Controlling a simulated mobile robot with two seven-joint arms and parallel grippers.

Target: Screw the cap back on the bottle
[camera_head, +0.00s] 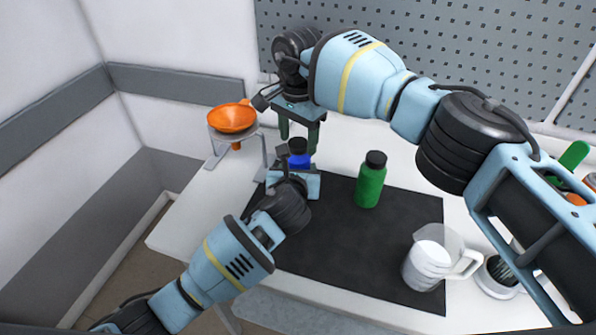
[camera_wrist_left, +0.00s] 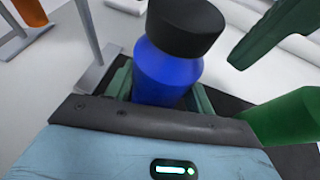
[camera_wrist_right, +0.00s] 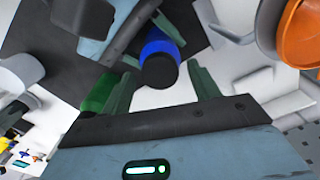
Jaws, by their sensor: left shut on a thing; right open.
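A blue bottle (camera_head: 300,161) with a black cap (camera_head: 298,146) on its top stands at the left part of the black mat. In the left wrist view the cap (camera_wrist_left: 186,26) sits on the blue bottle (camera_wrist_left: 160,75); how tightly it is threaded cannot be told. My left gripper (camera_head: 294,181) is shut around the bottle's body. My right gripper (camera_head: 299,128) is open above the bottle, pointing down. In the right wrist view its fingers (camera_wrist_right: 162,76) stand apart, with the cap (camera_wrist_right: 158,72) between and beyond them, not gripped.
A green bottle (camera_head: 370,182) with a black cap stands right of the blue one. A clear jug (camera_head: 428,264) stands at the mat's front right. An orange funnel (camera_head: 232,118) rests in a metal stand at the left. The black mat (camera_head: 335,245) is bare in its front middle.

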